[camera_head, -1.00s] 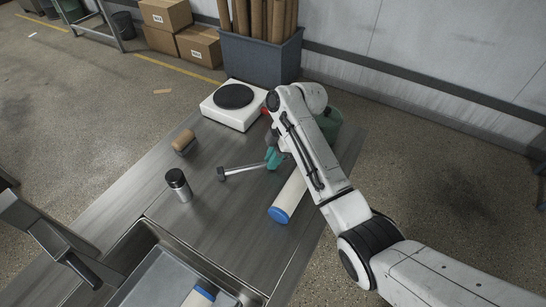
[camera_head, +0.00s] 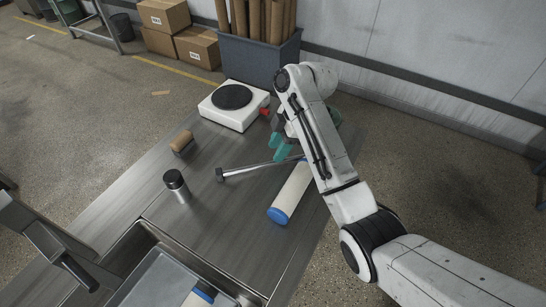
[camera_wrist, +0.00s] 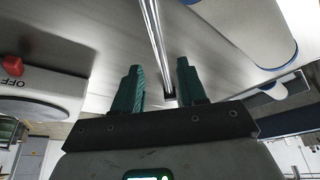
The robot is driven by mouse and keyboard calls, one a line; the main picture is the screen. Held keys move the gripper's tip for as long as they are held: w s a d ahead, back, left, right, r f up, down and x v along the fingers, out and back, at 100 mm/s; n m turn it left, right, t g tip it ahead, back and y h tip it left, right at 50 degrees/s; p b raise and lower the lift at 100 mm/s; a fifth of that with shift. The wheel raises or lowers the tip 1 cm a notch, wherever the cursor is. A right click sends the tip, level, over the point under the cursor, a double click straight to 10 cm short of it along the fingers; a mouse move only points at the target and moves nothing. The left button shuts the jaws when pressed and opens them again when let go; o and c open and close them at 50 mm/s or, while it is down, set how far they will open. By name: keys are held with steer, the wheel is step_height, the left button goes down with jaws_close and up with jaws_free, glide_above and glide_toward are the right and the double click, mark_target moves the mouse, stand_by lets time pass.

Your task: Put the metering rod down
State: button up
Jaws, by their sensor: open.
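The metering rod (camera_head: 255,167) is a thin metal rod with a dark block at its left end. It lies on the grey metal table (camera_head: 215,200), and its right end reaches toward the white roll and behind my arm. My gripper (camera_head: 281,148) has teal fingers and is just behind the rod in the head view. In the wrist view my gripper (camera_wrist: 159,88) is open, its two green fingers spread apart. The rod (camera_wrist: 152,35) runs up the picture there between and beyond the fingertips; I cannot tell its exact distance from them.
A white hot plate (camera_head: 234,106) with a black disc stands at the back. A white roll with a blue end (camera_head: 290,195) lies right. A sink (camera_head: 150,262) is at the front.

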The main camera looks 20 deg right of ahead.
steer(key=p+v, duration=0.3)
steer(key=v, duration=0.4)
